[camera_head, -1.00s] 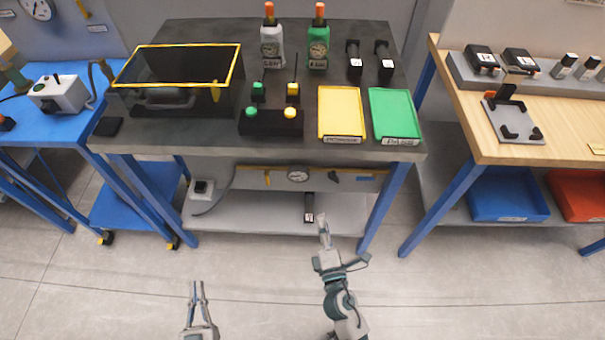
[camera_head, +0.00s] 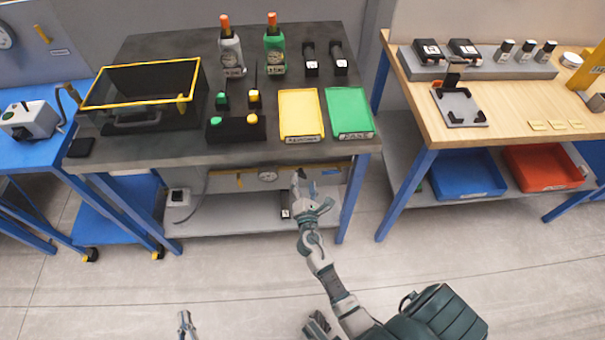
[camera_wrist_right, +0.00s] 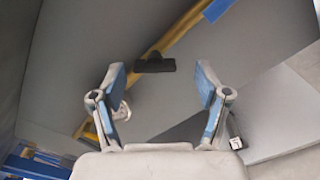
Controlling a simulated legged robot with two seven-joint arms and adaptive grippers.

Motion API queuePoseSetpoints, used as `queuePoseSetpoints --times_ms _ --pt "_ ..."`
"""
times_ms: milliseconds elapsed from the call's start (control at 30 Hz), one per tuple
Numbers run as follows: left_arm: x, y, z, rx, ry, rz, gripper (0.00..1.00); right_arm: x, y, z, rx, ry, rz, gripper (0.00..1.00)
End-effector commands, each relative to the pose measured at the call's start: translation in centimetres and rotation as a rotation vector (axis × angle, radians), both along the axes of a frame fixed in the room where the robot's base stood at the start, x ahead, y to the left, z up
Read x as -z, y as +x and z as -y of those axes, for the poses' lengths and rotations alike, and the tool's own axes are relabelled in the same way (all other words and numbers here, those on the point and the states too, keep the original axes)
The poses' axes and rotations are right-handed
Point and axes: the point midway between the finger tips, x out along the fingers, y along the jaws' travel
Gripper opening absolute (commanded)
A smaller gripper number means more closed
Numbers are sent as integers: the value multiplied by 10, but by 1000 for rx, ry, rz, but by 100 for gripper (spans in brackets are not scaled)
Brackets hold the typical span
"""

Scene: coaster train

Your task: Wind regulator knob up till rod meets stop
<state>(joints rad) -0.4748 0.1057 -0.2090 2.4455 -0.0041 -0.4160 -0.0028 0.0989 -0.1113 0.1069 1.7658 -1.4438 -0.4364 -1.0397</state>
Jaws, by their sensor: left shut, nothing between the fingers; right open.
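My right gripper (camera_head: 298,186) is in front of the workbench's (camera_head: 215,150) open underside, below its front edge. In the right wrist view its fingers (camera_wrist_right: 160,98) are spread wide with nothing between them. Beyond them a black bar-shaped part (camera_wrist_right: 155,65) sits on a yellow strip. A round pale part (camera_wrist_right: 122,108) shows partly behind the left finger. In the head view a round gauge (camera_head: 267,175) sits on the yellow strip under the bench. I cannot make out the regulator knob, rod or stop for certain. My left gripper (camera_head: 185,320) is shut and empty, low over the floor.
The bench top holds a yellow-rimmed clear box (camera_head: 143,90), two orange-topped bottles, a yellow tray (camera_head: 300,112) and a green tray (camera_head: 348,110). A lower shelf (camera_head: 235,212) lies under the bench. A wooden table (camera_head: 500,100) stands right. The floor in front is clear.

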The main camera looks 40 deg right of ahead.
Motion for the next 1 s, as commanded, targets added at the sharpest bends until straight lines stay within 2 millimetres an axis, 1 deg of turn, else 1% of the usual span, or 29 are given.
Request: queuePoseSetpoints --times_ms 33,100,200,333,567,600,633,833,1000 --pt "1 0 -1 0 -1 1 0 -1 8 4 0 -1 1 75" --pt "0 1 -1 0 -3 9 0 0 17 9 0 -2 1 75" --pt "-2 2 -1 0 -7 25 0 -1 26 13 -1 -3 1 75" --pt "-4 3 -1 0 -8 31 0 -1 31 16 -1 -1 2 75" --pt "-4 3 0 1 -9 34 0 0 31 19 0 2 1 75" --pt "-4 3 0 1 -9 34 0 0 31 19 0 2 1 72" --pt "-4 3 0 1 -9 34 0 0 31 19 0 2 1 65" --pt "-5 3 0 1 -11 35 0 0 31 19 0 1 1 15" --pt "-4 3 0 1 -11 35 0 1 31 20 3 3 0 14"
